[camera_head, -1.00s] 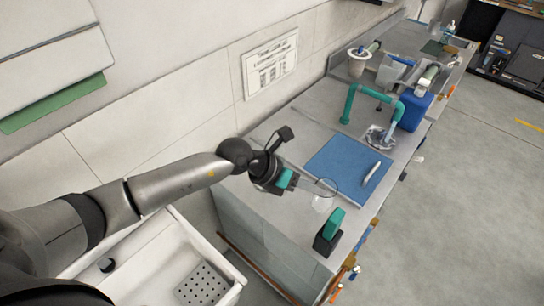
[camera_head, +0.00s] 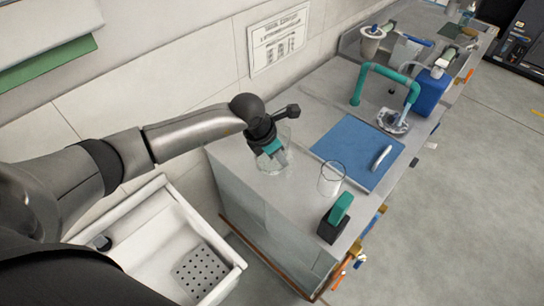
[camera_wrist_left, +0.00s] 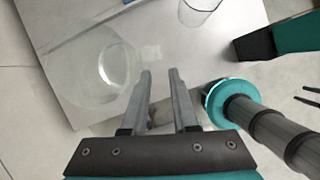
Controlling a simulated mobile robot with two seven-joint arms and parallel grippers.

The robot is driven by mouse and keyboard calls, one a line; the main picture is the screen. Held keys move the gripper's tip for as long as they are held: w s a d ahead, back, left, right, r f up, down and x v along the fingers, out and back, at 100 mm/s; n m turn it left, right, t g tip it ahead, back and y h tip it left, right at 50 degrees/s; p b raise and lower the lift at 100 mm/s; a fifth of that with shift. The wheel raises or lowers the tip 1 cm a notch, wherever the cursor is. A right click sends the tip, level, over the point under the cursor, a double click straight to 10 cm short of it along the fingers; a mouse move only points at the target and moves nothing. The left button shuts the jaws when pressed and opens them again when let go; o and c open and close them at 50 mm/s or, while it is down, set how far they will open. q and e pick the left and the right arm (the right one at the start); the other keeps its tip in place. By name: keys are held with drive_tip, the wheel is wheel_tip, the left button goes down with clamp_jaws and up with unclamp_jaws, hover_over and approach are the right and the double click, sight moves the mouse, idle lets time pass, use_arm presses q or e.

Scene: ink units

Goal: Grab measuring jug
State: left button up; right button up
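A large clear round vessel (camera_wrist_left: 103,66), which looks like the measuring jug, is left of the fingers in the left wrist view. In the head view the clear vessel (camera_head: 272,167) stands near the counter's back left, partly covered by my left gripper (camera_head: 271,152). The left gripper's two fingers (camera_wrist_left: 160,75) are apart with nothing visible held between them. Whether they touch the vessel cannot be told. A smaller clear beaker (camera_head: 331,181) with a dark rim stands to the right; it also shows at the top of the wrist view (camera_wrist_left: 198,10). My right gripper is not in view.
A blue mat (camera_head: 343,150) with a white stick-like item (camera_head: 381,158) lies right of the beaker. A black and teal block (camera_head: 335,218) stands at the front edge. A teal tap (camera_head: 385,72) and blue container (camera_head: 430,92) are farther back. A white sink (camera_head: 165,225) is lower left.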

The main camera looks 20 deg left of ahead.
use_arm(q)
drive_tip(key=shift+b+x, duration=1.35)
drive_tip(key=shift+x, duration=0.5)
drive_tip(key=b+x, duration=0.5)
clamp_jaws()
idle(0.3)
